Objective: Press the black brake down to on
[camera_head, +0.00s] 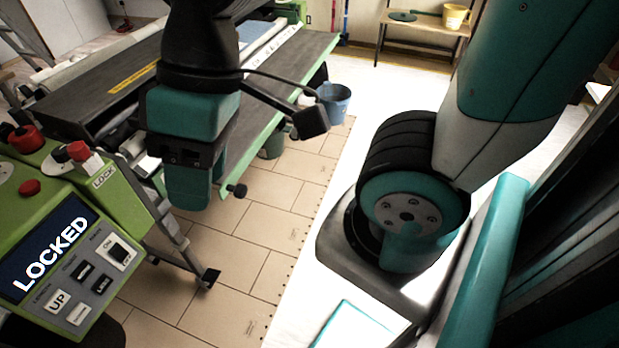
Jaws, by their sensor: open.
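A small rocker switch, apparently the brake (119,252), sits at the right side of the green machine's control panel, with an ON label at its upper end. Its black part shows, but I cannot tell exactly how it is tilted. The screen (43,256) beside it reads LOCKED. My gripper (200,188) hangs above and to the right of the panel, pointing down, apart from the switch. Its teal fingers overlap in this view, and I see nothing held between them. The jaws are open.
UP (58,302) and other buttons lie near the switch. A red-topped lever (80,152) stands by a LOCK label. A black knob (237,190) sticks out from the long table (265,105). A blue bucket (334,103) stands behind.

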